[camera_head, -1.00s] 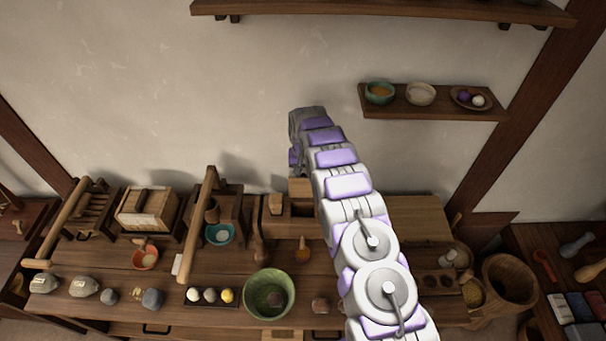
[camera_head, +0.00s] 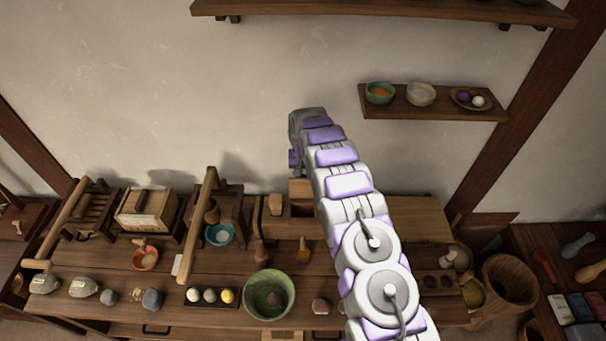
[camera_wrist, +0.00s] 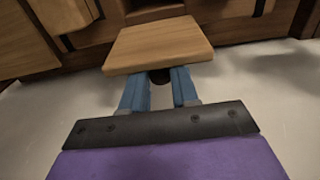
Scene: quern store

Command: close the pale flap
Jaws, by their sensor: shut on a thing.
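The pale flap (camera_wrist: 160,45) is a flat light wooden board in the wrist view, just beyond my fingertips. Its near edge lies at the blue fingers of my gripper (camera_wrist: 158,78), which are shut on it, with a dark round part showing between them. In the head view the flap (camera_head: 301,187) stands raised at the back of a wooden box (camera_head: 302,210) with an open dark compartment. My arm covers the right side of the box there, and the fingertips are hard to make out.
A green bowl (camera_head: 269,297) and an orange-brown brush (camera_head: 303,250) are on the bench in front. A wooden post (camera_head: 197,225) rises left of the box. A wall shelf (camera_head: 430,110) with bowls hangs at upper right. The wall above the bench's left half is clear.

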